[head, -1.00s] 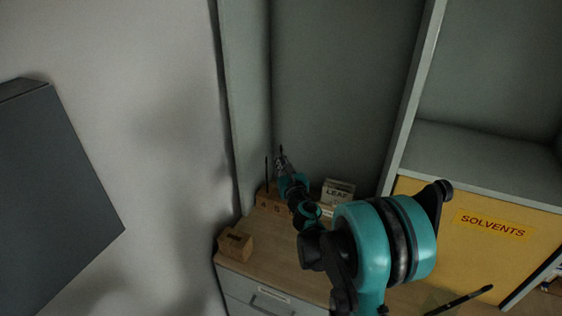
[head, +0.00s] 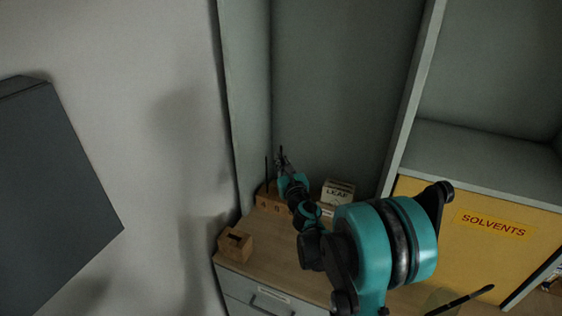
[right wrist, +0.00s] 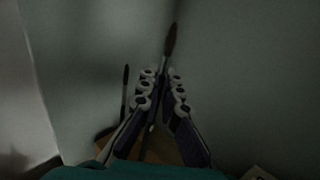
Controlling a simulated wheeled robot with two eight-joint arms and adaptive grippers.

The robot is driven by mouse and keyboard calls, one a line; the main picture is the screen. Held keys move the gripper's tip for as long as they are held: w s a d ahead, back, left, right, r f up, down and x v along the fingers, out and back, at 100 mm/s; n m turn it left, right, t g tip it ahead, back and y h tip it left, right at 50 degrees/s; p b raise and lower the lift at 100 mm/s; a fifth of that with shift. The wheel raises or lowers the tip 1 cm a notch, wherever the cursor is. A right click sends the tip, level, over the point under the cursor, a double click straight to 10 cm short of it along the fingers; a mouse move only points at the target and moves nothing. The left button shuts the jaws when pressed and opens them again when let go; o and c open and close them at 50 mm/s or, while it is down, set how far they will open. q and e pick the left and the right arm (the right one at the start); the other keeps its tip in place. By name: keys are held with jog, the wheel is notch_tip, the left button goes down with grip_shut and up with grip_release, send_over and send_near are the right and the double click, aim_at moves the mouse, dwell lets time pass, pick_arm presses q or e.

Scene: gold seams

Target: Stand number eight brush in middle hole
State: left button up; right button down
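The wooden brush block (head: 265,202) stands at the back left of the worktop, against the cabinet wall. A dark brush (head: 266,168) stands upright at its left end; it also shows in the right wrist view (right wrist: 125,91). A second brush (right wrist: 170,42) rises bristles up between the fingers of my right gripper (right wrist: 161,88), its lower end over or in the block. Whether it sits in the middle hole is hidden. The fingers look slightly apart around it. In the head view my right gripper (head: 283,160) is above the block. No brush number is readable. My left gripper is not in view.
A small wooden block (head: 235,245) stands at the front left worktop edge. A white LEAF box (head: 337,192) is just right of the brush block. A yellow SOLVENTS panel (head: 480,235) and another dark brush (head: 460,301) are at the right.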

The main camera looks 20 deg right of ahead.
jog(key=shift+f+b, duration=0.4)
jog(key=shift+b, duration=0.05)
dwell(0.6)
jog(key=shift+f+b, duration=0.55)
jog(key=shift+f, duration=0.1)
jog(key=shift+f+b, duration=1.35)
jog(key=shift+f, duration=0.05)
jog(key=shift+f+b, duration=0.4)
